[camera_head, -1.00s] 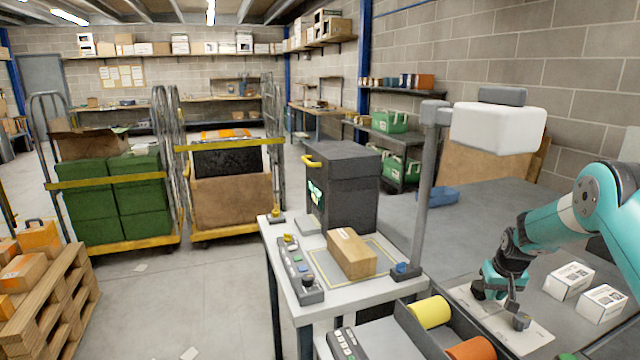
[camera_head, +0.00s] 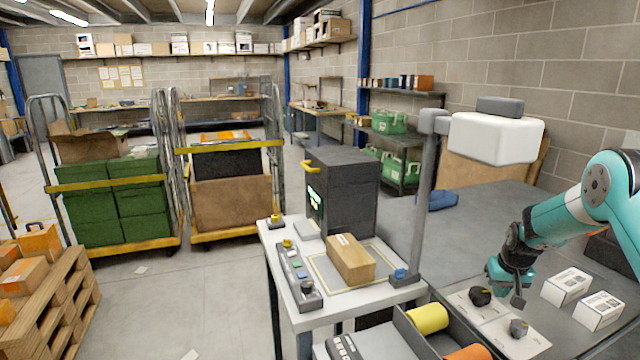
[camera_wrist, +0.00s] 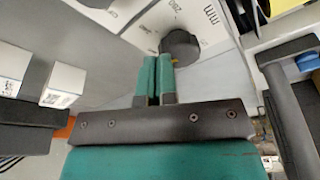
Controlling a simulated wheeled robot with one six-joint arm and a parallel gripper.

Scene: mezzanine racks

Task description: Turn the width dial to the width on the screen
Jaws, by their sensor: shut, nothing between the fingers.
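My gripper (camera_head: 517,302) is shut and empty, hanging over the white panel on the grey table. In the wrist view its green fingers (camera_wrist: 155,72) are together, with the tips close to a dark round dial (camera_wrist: 181,45); I cannot tell if they touch it. The panel (camera_wrist: 215,18) carries printed marks, including "mm" and "200".
Two white cartons (camera_head: 567,286) lie right of the panel. A tray with yellow (camera_head: 428,315) and orange rolls stands in front. A cardboard box (camera_head: 351,260) sits on the white bench beside a button strip (camera_head: 300,275). A grey post (camera_head: 424,200) carries a white head.

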